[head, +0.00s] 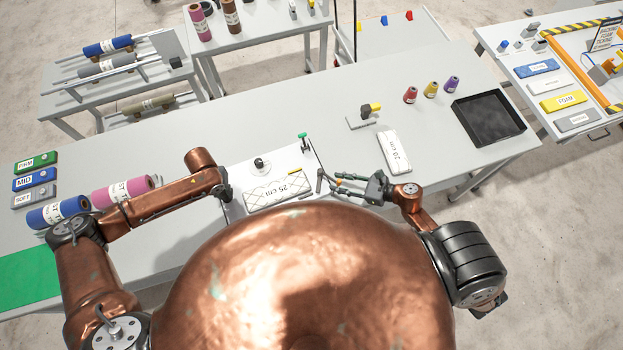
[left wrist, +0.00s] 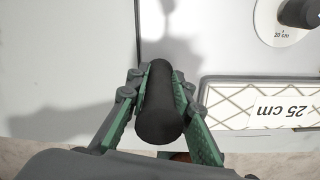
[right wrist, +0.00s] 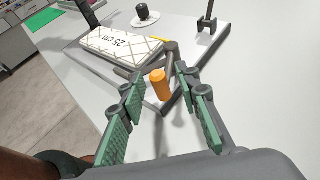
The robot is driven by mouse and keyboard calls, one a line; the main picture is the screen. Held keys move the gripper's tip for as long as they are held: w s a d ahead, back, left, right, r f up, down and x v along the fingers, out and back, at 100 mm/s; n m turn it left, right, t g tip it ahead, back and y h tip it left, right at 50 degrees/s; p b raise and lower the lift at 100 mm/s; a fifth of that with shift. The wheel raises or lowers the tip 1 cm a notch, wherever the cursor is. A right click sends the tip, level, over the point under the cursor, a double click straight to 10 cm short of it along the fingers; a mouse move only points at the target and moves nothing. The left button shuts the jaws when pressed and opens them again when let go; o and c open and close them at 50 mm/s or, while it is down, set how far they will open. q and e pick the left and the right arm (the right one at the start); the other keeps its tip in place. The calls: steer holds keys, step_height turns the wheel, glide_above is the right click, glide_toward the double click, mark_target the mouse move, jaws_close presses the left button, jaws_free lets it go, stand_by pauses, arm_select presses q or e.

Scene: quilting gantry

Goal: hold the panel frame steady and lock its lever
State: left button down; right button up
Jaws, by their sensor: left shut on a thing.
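The white panel frame (head: 288,162) lies flat on the long grey table, with a quilted pad (head: 277,190) marked 25 cm on it. My left gripper (left wrist: 160,78) is shut on an upright black handle (left wrist: 160,115) at the frame's left side; the head view hides this grip behind the arm. The lever (right wrist: 172,55) is at the frame's near right corner, with dark bars and an orange grip (right wrist: 160,86). My right gripper (right wrist: 160,82) is open, with the orange grip between its fingertips, apart from both pads. Its green fingers also show in the head view (head: 345,178).
A knob on a white disc (head: 261,164) and a dark forked post (right wrist: 207,24) stand on the frame. Right of it are a 20 cm block (head: 395,152), small coloured spools (head: 431,90) and a black tray (head: 489,118). Coloured rolls (head: 122,192) lie at left.

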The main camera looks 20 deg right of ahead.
steer(key=shift+w+a+f, duration=0.1)
jaws_close()
stand_by(0.4)
steer(key=shift+a, duration=0.1)
